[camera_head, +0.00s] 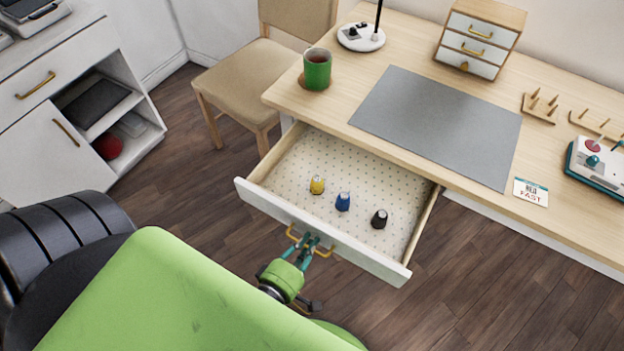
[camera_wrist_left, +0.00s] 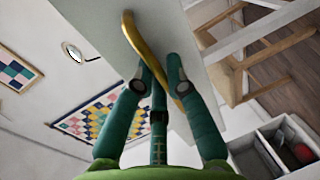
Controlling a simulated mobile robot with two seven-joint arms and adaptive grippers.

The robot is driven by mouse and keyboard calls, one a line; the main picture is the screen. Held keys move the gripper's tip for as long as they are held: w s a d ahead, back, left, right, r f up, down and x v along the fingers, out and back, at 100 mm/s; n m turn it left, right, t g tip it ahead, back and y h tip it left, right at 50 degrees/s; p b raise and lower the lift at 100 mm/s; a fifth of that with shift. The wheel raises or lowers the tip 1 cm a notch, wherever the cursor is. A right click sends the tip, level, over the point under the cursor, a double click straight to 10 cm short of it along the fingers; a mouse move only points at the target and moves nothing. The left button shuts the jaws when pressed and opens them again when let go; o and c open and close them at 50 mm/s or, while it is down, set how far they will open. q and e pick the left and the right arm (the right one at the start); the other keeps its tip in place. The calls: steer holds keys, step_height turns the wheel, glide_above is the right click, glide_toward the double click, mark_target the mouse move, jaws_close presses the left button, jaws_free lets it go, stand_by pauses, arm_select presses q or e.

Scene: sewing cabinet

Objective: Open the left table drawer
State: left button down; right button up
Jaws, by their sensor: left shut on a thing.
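The left table drawer (camera_head: 345,195) is pulled out from under the wooden table (camera_head: 420,60). Its dotted inside shows a yellow spool (camera_head: 317,184), a blue spool (camera_head: 342,201) and a dark spool (camera_head: 379,218). My left gripper (camera_head: 310,243) is at the white drawer front, shut on the brass handle (camera_head: 324,252). In the left wrist view the green fingers (camera_wrist_left: 160,80) close around the brass handle (camera_wrist_left: 130,28). My right gripper is not seen.
A green mug (camera_head: 317,70) stands near the table's left corner beside a grey mat (camera_head: 435,125). A beige chair (camera_head: 250,75) stands left of the table. A white cabinet (camera_head: 60,110) is at the far left. The floor right of the drawer is clear.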

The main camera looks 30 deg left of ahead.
arm_select(q)
steer(key=shift+s, duration=0.15)
steer(key=c, duration=1.2)
jaws_free()
steer(key=shift+c, duration=0.2)
steer(key=v, duration=1.2)
